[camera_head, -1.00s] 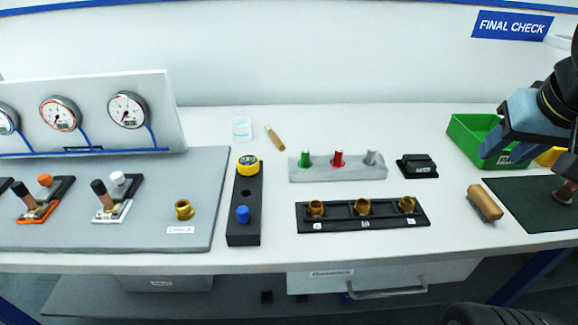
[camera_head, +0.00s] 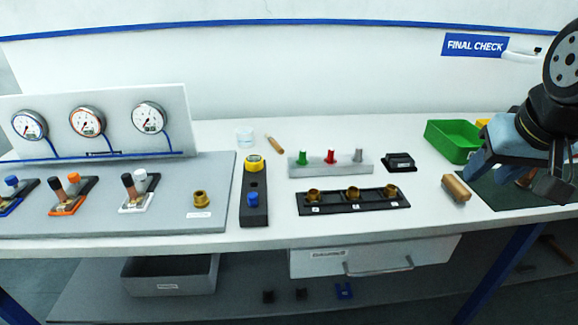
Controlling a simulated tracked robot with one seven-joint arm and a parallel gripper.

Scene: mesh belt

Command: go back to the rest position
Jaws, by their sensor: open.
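My gripper (camera_head: 516,172) is at the right of the head view, over the dark green mat (camera_head: 490,196) on the bench. Its blue-grey body shows, with two dark fingers spread apart and nothing seen between them in its grip. A small brown-and-metal item (camera_head: 525,179) shows behind or below the fingers, partly hidden; I cannot tell how far below the gripper it is.
A black rack with brass fittings (camera_head: 375,204), a grey block with coloured pegs (camera_head: 345,166) and a gauge panel (camera_head: 180,108) stand further left.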

